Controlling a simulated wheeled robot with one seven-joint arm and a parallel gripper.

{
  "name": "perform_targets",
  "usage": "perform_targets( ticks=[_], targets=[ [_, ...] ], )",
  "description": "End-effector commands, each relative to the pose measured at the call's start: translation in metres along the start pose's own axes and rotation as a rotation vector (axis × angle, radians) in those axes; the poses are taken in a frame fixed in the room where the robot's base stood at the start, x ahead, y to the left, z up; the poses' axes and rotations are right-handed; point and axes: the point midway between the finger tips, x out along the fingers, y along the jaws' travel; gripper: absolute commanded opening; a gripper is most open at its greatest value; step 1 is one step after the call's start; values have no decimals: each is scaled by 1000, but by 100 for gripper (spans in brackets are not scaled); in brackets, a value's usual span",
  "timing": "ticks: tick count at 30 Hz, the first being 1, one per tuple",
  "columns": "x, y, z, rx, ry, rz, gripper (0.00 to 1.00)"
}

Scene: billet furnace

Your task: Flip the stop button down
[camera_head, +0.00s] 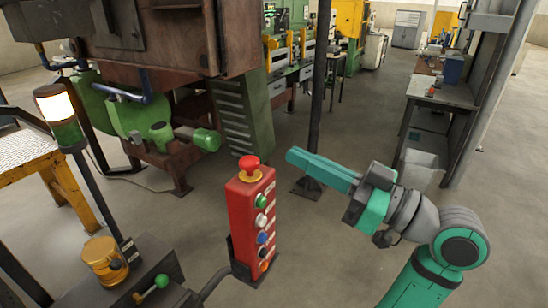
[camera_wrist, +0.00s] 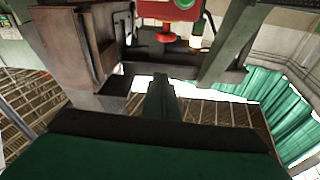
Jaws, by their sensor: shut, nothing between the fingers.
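The stop button (camera_head: 249,166) is a red mushroom knob on a yellow collar. It sits on top of the upright red control box (camera_head: 250,218), which has a column of coloured buttons on its front. My gripper (camera_head: 290,156) is to the right of the stop button in the head view, with its fingers together and empty. It points left toward the button, and a gap shows between them. In the wrist view, my closed fingers (camera_wrist: 162,95) are in the middle. The red control box (camera_wrist: 150,8) and the stop button (camera_wrist: 166,36) are at the top edge, appearing upside down.
A signal lamp (camera_head: 56,112) on a post stands at the left. A green lever (camera_head: 150,290) and an amber lamp (camera_head: 105,260) are at the lower left. A dark post (camera_head: 319,85) rises behind my gripper. A workbench (camera_head: 440,92) is at the right; open floor lies between.

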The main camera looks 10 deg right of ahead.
Motion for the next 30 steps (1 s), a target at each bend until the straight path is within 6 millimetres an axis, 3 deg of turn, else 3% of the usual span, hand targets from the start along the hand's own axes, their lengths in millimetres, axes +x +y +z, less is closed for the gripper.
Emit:
perform_targets(
  ticks=[17,24,30],
  targets=[
    [104,-6,2,1,-2,-15,0],
    [91,-3,30,5,-1,-9,0],
    [87,-3,38,2,0,-8,0]
  ],
)
